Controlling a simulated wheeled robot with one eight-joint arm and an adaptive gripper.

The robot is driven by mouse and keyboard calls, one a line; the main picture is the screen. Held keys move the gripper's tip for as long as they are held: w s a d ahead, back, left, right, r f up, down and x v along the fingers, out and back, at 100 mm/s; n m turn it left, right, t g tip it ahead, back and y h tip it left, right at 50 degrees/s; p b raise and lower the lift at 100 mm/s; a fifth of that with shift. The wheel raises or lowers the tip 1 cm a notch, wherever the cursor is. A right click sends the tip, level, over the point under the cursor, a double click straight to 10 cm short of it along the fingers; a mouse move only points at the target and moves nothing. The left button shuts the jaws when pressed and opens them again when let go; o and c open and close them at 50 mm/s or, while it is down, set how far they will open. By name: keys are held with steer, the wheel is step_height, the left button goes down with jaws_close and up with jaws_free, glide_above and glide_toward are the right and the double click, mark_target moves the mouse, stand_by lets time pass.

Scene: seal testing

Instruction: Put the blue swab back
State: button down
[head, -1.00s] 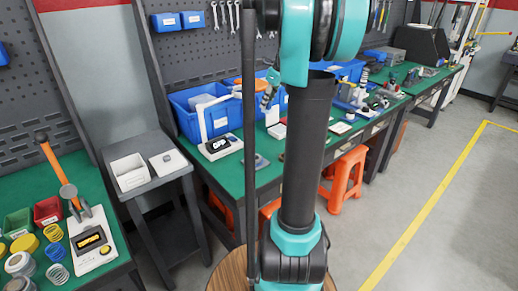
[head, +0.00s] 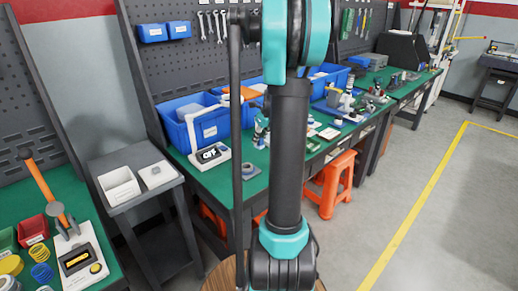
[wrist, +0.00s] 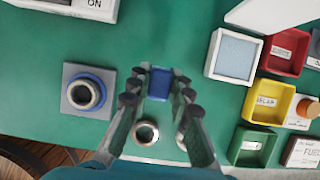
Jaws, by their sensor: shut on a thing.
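My gripper (wrist: 159,82) is shut on a small blue square block, the blue swab (wrist: 160,86), in the wrist view. The swab sits between the fingertips above the green bench top; its height over the bench is hard to tell. To its upper right is a square white tray (wrist: 249,71) with a pale blue inside, apart from my gripper. In the head view, my arm column hides much of the gripper.
Left of my gripper is a grey plate (wrist: 69,77) with a blue ring and metal ring. A loose metal ring (wrist: 145,133) lies below. Red (wrist: 288,51), yellow (wrist: 272,100) and green (wrist: 252,146) bins stand at the right. Blue crates (head: 177,133) stand behind on the bench.

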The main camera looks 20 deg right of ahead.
mark_target(259, 148)
steer(key=shift+f, duration=2.35)
steer(key=shift+f, duration=0.15)
steer(key=c, duration=1.4)
jaws_free()
steer(key=v, duration=1.2)
